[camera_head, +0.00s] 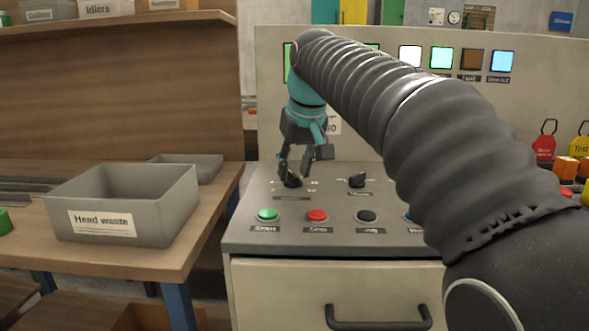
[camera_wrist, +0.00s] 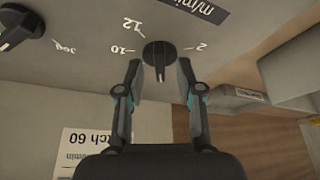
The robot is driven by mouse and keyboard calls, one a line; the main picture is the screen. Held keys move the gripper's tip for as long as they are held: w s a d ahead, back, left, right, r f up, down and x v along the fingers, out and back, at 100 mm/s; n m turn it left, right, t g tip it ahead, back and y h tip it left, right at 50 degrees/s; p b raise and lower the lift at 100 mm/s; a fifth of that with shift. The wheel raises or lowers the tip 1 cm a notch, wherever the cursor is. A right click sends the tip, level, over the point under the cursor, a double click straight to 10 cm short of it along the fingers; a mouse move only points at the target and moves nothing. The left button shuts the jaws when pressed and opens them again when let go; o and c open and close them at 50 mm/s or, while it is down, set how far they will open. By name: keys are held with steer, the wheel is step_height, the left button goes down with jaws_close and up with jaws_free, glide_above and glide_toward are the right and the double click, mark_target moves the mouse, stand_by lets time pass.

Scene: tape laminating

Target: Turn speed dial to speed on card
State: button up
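The speed dial (camera_head: 292,181) is a black knob on the grey sloped console, and it also shows in the wrist view (camera_wrist: 157,54) with printed numbers 2, 10 and 12 around it. Its raised grip bar runs roughly up and down in the wrist view. My gripper (camera_head: 294,168) points down at the dial. In the wrist view, its two fingertips (camera_wrist: 159,68) stand on either side of the knob, with a small gap visible on each side. The white card (camera_wrist: 92,150) reads "60" and is partly cut off; in the head view my arm partly hides it (camera_head: 334,122).
A second black knob (camera_head: 357,180) marked "Jog" sits right of the dial. Green (camera_head: 268,214), red (camera_head: 317,215) and black (camera_head: 367,215) buttons line the console front. A grey head waste bin (camera_head: 125,203) stands on the left bench. Lit screens (camera_head: 441,58) are on the back panel.

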steer(key=shift+w+f, duration=0.15)
steer(key=shift+f, duration=0.15)
jaws_close()
steer(key=shift+m, duration=0.3)
